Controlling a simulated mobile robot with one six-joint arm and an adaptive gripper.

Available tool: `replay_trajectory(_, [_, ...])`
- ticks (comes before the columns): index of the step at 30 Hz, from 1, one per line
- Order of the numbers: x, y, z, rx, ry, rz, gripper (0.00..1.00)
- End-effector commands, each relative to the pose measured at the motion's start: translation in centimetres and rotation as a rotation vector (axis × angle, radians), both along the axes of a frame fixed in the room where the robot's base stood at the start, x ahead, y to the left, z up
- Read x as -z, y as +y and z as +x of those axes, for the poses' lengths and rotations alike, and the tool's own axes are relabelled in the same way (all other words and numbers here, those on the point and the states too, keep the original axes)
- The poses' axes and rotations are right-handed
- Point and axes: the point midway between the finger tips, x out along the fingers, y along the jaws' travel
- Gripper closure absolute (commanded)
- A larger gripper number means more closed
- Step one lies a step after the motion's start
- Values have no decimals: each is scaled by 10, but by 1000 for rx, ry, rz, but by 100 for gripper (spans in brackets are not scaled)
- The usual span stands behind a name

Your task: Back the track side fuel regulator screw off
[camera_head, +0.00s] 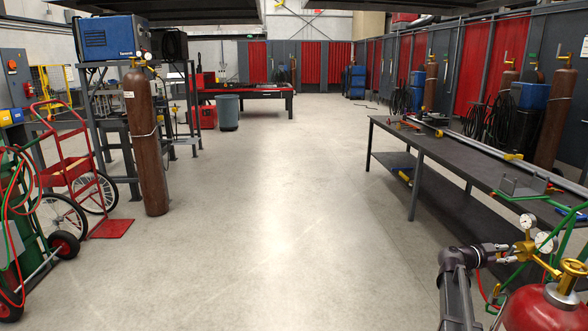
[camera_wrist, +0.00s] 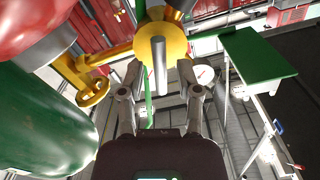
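A brass regulator (camera_head: 525,250) with two white-faced gauges sits at the lower right of the head view, by a red cylinder (camera_head: 535,312). In the wrist view its round yellow body (camera_wrist: 176,38) is at top centre, with a plain grey screw (camera_wrist: 160,66) sticking out toward me. My gripper (camera_wrist: 159,78) has one finger on each side of the screw, with visible gaps; it is open and not gripping. In the head view my gripper (camera_head: 504,253) reaches the regulator from the left. The exact depth of the fingertips along the screw is unclear.
A green cylinder (camera_wrist: 45,125) and a yellow valve fitting (camera_wrist: 88,88) crowd the left of the wrist view. A green plate (camera_wrist: 258,54) is at the right. A long dark workbench (camera_head: 450,160) stands beyond my arm. The floor in the middle is clear.

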Motion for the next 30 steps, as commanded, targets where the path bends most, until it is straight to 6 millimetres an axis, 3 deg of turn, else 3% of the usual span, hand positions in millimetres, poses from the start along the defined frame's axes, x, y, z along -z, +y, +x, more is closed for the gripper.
replay_trajectory(1, [0, 0, 0, 0, 0, 0, 81])
replay_trajectory(3, [0, 0, 0, 0, 0, 0, 100])
replay_trajectory(14, [0, 0, 0, 0, 30, -2, 100])
replay_trajectory(30, [0, 0, 0, 0, 316, -26, 100])
